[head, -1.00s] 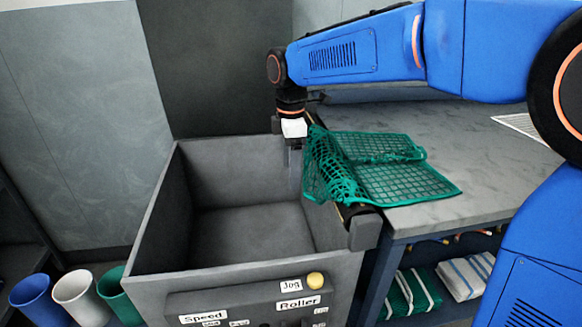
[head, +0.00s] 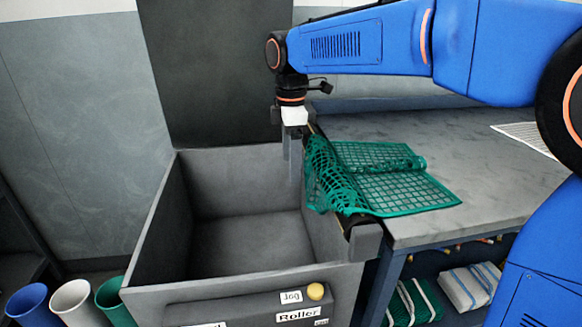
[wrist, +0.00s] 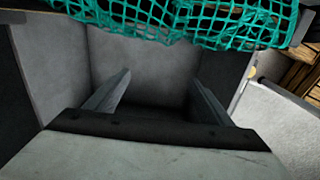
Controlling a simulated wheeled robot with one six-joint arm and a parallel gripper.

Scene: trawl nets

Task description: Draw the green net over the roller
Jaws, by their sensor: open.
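The green net (head: 385,180) lies partly flat on the grey table top. Its left part is bunched over the dark roller (head: 352,217) and its edge hangs a little way into the grey bin. Most of the roller is hidden under the net. My gripper (head: 291,150) is above the bin, just left of the net's hanging edge, with its fingers pointing down. In the wrist view my gripper (wrist: 158,90) is open and empty, its two fingers apart. The net (wrist: 190,18) spans the top of that view, beyond the fingertips and apart from them.
The deep grey bin (head: 150,225) stands open left of the table (head: 440,125). A yellow knob (head: 315,291) and labels including "Jog" and "Roller" are on its front. Blue, white and green cups stand at lower left. Folded nets (head: 412,300) lie on a shelf under the table.

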